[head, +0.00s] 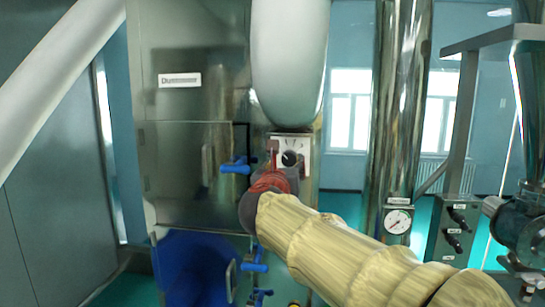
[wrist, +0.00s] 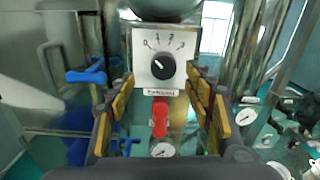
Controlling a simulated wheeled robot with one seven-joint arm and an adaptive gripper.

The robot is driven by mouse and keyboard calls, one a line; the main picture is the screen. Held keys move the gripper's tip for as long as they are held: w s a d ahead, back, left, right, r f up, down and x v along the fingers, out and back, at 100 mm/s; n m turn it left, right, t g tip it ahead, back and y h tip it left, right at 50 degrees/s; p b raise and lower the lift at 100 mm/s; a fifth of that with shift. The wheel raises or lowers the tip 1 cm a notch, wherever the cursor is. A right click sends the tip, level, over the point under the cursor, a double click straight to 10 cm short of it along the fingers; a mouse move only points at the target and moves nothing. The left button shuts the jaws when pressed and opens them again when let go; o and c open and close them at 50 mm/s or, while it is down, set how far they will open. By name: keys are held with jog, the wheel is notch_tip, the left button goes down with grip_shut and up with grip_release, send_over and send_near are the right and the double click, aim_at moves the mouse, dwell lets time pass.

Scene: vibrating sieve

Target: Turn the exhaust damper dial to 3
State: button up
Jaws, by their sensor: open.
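The exhaust damper dial is a round black knob (wrist: 163,66) on a white plate (wrist: 142,72) with numbers along an arc above it. Its white pointer mark appears tilted up and left, toward the low numbers. In the head view the dial (head: 290,158) is partly covered by my gripper (head: 273,160). In the wrist view my gripper (wrist: 163,84) is open and empty, its yellow-padded fingers to the left and right of the plate's lower part. I cannot tell how far the tips are from the knob.
Blue valve handles (head: 236,166) stick out left of the dial. A red part (wrist: 159,117) shows below the plate, between the fingers. A pipe with a gauge (head: 398,221) and a switch box (head: 455,232) stand to the right. A thick duct (head: 290,60) hangs above.

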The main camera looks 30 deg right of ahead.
aim_at(289, 158)
jog(key=shift+n, duration=0.8)
jog(key=p+x, duration=0.1)
jog(key=x, duration=0.6)
jog(key=shift+w+d+p, duration=0.15)
jog(key=shift+d+p, duration=0.15)
jog(key=shift+d, duration=0.25)
jog(key=shift+c, duration=0.3)
jog(key=c, duration=1.1)
